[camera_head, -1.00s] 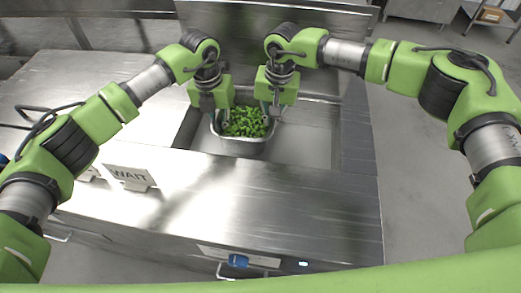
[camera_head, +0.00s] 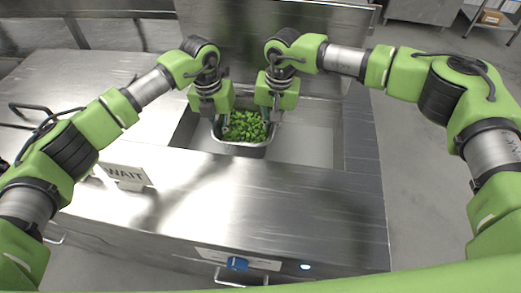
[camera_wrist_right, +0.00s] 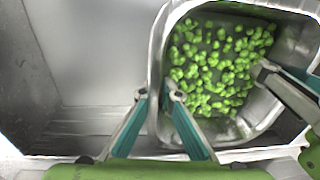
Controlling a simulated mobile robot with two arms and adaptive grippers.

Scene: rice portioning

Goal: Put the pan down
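The metal pan (camera_head: 240,150) is full of green pieces, which look like Brussels sprouts (camera_head: 246,126). It sits at the rectangular well (camera_head: 308,146) in the steel counter; whether its base touches anything is hidden. My left gripper (camera_head: 217,118) is at the pan's left rim and my right gripper (camera_head: 271,117) at its right rim. In the right wrist view, the right gripper's fingers (camera_wrist_right: 158,96) straddle the pan wall, shut on it. The left gripper (camera_wrist_right: 262,72) reaches over the opposite wall, its fingers partly hidden, and appears shut on it.
A WAIT sign (camera_head: 127,176) stands on the counter (camera_head: 240,195) at the left. The well has bare space right of the pan. A steel panel (camera_head: 330,45) rises behind.

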